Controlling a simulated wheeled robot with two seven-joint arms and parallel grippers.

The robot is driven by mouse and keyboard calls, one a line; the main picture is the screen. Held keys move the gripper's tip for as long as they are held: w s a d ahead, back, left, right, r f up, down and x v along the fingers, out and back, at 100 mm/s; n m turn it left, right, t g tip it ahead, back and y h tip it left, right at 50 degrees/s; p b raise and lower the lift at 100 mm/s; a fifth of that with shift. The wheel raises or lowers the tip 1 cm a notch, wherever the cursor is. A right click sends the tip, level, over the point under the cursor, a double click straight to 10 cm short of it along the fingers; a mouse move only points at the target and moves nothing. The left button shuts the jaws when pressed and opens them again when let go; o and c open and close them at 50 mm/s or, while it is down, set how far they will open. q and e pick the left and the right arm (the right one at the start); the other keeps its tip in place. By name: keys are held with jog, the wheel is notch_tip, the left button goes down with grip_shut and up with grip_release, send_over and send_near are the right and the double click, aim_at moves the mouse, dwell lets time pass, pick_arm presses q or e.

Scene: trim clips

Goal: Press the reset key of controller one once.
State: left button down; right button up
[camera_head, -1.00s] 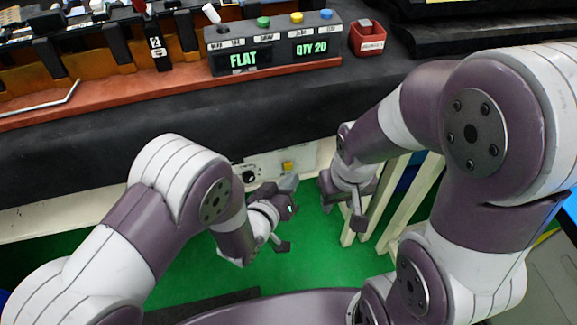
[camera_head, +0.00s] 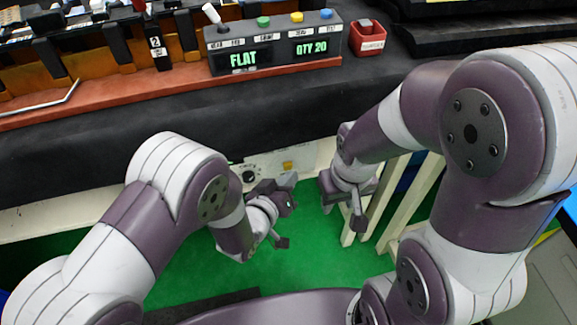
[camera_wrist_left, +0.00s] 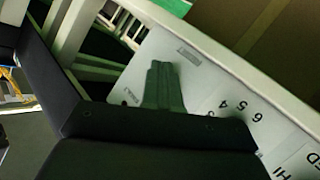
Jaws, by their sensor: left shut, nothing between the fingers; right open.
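A white panel (camera_head: 268,163) with a black knob (camera_head: 249,176) and a yellow key (camera_head: 289,166) sits low under the bench edge in the head view. My left gripper (camera_head: 287,182) is shut and empty, just below the yellow key and partly in front of the panel. Whether it touches is unclear. In the left wrist view the shut fingers (camera_wrist_left: 163,88) lie over a white surface (camera_wrist_left: 200,75) with printed numbers. I cannot read a reset label or tell which unit is controller one. My right gripper (camera_head: 342,208) is open and empty, right of the panel.
A grey box (camera_head: 284,69) on the bench shows "FLAT" and "QTY 20" and carries a lever and coloured buttons. Pale slats (camera_head: 412,205) stand close to my right gripper. Green floor (camera_head: 325,265) is open below.

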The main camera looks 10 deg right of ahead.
pick_arm(q)
jog(key=shift+w, duration=0.45)
dwell(0.6)
dwell(0.4)
jog(key=shift+s, duration=0.85)
jog(key=s+p, duration=0.1)
jog(key=s, duration=0.4)
jog(key=shift+d, duration=0.15)
dwell(0.5)
